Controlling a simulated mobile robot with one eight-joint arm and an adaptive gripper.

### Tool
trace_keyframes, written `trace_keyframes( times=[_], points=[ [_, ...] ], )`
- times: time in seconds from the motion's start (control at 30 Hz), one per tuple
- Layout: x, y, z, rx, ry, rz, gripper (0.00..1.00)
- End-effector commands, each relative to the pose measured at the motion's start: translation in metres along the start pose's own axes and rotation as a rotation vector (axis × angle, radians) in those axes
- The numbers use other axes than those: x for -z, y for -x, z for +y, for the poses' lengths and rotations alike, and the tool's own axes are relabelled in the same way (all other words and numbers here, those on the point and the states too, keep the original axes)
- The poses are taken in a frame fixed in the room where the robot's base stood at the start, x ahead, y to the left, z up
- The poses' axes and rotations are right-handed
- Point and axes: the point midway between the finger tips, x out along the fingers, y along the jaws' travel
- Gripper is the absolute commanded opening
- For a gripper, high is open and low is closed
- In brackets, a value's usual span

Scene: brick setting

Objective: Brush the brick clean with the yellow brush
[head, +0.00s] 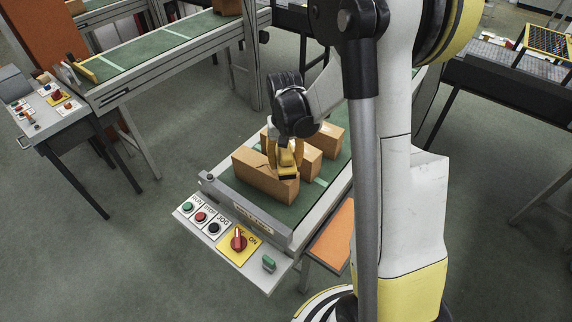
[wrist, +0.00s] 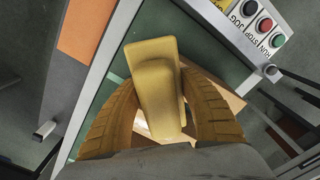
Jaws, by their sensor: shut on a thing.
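My gripper (head: 284,154) is shut on the yellow brush (head: 288,171) and holds it above the conveyor's near end. In the wrist view the brush (wrist: 156,84) sits between my two ribbed yellow fingers, its handle toward me. The nearest orange-brown brick (head: 262,180) lies on the green belt. In the head view the brush overlaps this brick's right end; I cannot tell whether it touches. Part of a brick (wrist: 236,101) shows past the right finger in the wrist view. The brush's underside is hidden.
More bricks (head: 329,139) stand close behind on the same belt (head: 306,197). A control panel with buttons and a red knob (head: 238,241) is at the belt's near end. An orange panel (head: 334,236) is at right. Another conveyor (head: 150,50) stands at back left.

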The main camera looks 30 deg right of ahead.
Motion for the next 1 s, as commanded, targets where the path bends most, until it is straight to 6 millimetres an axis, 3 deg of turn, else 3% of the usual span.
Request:
trace_keyframes(
  times=[0.4,1.0],
  points=[
    [0.004,0.038,-0.002,0.000,0.002,0.000,0.16],
    [0.005,0.040,-0.003,0.000,0.003,0.000,0.16]
  ],
)
